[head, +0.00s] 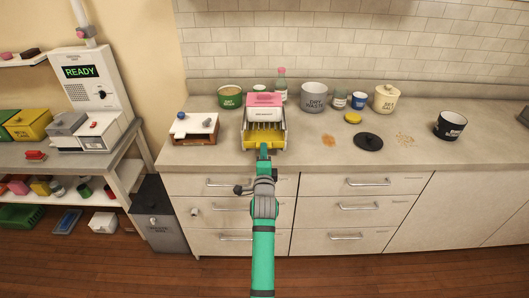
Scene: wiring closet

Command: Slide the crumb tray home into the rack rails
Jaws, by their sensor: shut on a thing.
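The yellow crumb tray (262,135) sits at the front of a pale metal rack (284,130) on the counter. Its sides lie between the rack's two side rails. A white and pink block (264,112) stands over the back of the rack, so the tray's far end is hidden. My gripper (264,150) reaches in from the front and is shut on the tray's near edge. The fingertips are small and partly hidden by my arm. I cannot tell how deep the tray sits in the rails.
Left of the rack is a brown box with a white top (195,123). Behind are a green pot (230,97) and a bottle (281,86). Closed drawers (345,188) lie below.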

